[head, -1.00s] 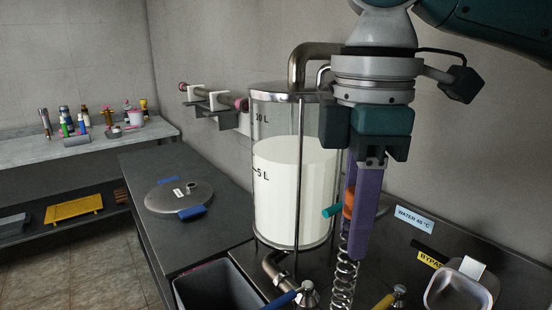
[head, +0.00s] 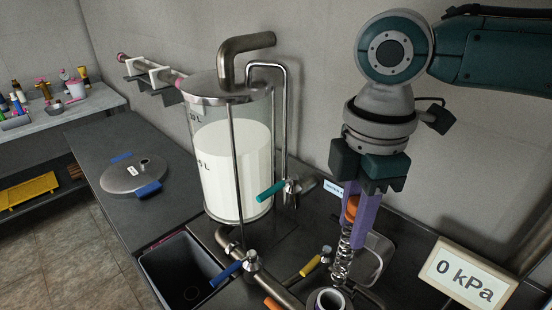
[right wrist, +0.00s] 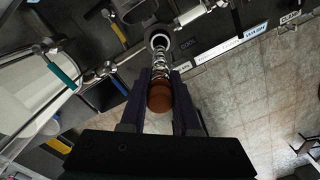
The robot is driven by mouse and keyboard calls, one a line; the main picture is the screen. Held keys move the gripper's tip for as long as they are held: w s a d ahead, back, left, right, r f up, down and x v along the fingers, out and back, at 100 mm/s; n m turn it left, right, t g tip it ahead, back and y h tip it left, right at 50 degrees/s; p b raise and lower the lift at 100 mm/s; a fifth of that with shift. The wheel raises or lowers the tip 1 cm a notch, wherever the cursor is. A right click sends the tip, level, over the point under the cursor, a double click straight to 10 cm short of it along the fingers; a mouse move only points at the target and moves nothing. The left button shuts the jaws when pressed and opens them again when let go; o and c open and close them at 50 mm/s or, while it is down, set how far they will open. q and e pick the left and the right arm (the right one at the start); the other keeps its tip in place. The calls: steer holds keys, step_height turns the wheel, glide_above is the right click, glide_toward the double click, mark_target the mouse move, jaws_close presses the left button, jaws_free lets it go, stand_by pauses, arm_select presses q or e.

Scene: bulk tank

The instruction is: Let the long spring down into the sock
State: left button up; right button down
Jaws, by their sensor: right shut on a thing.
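My right gripper (head: 362,212) has purple fingers pointing down, shut on the orange end piece (head: 352,208) of the long spring. The silvery spring (head: 344,256) hangs below it, slightly tilted. Its lower end is close to a round, open-topped tube (head: 330,299) at the bottom edge of the head view. In the right wrist view, the spring (right wrist: 159,66) runs from the end piece (right wrist: 160,97) between the fingers towards the tube's ring (right wrist: 158,38). I cannot tell whether its tip is inside the rim. I cannot make out the sock. My left gripper is not in view.
A glass tank (head: 232,160) of white liquid stands left of the arm.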

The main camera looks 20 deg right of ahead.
mark_target(343, 264)
steer(key=shift+r+p, duration=0.1)
steer(key=shift+p, duration=0.3)
steer(key=shift+f+b, duration=1.7)
steer(key=shift+f, duration=1)
steer(key=shift+f+b, duration=1.8)
steer(key=shift+f, duration=0.95)
steer(key=shift+f+b, duration=2.75)
steer(key=shift+f, duration=1)
arm_select(q)
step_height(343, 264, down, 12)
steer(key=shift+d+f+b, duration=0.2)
steer(key=shift+b, duration=0.2)
arm_select(e)
steer(key=shift+s+d+f, duration=0.15)
steer(key=shift+d+f, duration=0.2)
steer(key=shift+f, duration=0.3)
steer(key=c, duration=0.6)
jaws_free()
steer(key=shift+o, duration=0.2)
steer(key=r+p, duration=0.6)
steer(key=p, duration=0.1)
steer(key=r+p, duration=0.3)
steer(key=shift+w+a+r, duration=0.2)
steer(key=shift+w+r, duration=0.05)
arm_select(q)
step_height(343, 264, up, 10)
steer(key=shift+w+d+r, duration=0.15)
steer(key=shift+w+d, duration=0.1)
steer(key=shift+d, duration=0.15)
